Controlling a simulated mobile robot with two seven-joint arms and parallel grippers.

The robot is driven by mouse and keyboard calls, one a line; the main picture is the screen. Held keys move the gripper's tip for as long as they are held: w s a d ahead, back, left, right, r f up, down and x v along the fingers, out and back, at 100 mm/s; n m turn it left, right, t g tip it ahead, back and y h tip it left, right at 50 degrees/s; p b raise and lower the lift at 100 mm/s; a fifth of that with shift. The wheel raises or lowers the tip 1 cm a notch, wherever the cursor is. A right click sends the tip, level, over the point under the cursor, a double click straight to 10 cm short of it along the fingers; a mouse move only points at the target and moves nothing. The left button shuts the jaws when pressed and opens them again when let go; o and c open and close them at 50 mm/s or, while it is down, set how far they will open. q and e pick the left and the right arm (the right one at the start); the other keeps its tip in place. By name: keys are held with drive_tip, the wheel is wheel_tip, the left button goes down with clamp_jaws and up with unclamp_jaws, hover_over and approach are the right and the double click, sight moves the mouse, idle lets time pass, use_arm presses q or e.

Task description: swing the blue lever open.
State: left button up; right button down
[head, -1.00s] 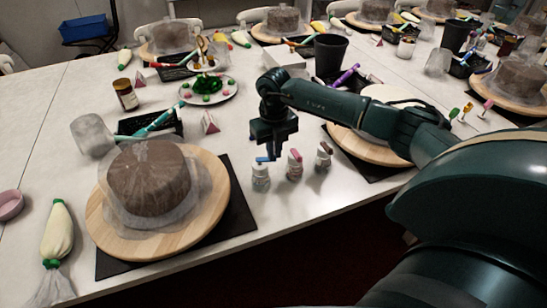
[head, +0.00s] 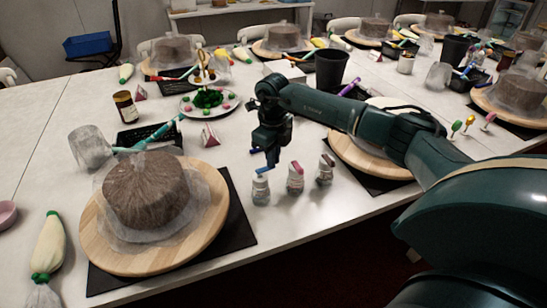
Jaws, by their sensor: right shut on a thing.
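The blue lever (head: 263,170) is on top of the leftmost of three small clear bottles (head: 261,190) near the table's front edge. It slants upward from the bottle's cap. My right gripper (head: 268,158) points down just above this bottle, shut on the blue lever; its fingers partly hide the lever. The middle bottle (head: 295,182) has a red lever (head: 296,167), and the right bottle (head: 325,173) has a dark reddish lever (head: 327,158). My left gripper is not in view.
A covered cake (head: 146,190) stands on a round wooden board (head: 212,207) at the left. A plate of sweets (head: 229,106) lies behind the gripper. Another wooden board (head: 365,158) is at the right, under my arm. The table's front edge is close to the bottles.

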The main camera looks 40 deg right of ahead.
drive_tip(key=c, duration=1.5)
unclamp_jaws()
wheel_tip(320, 180, up, 13)
drive_tip(key=shift+a, duration=0.15)
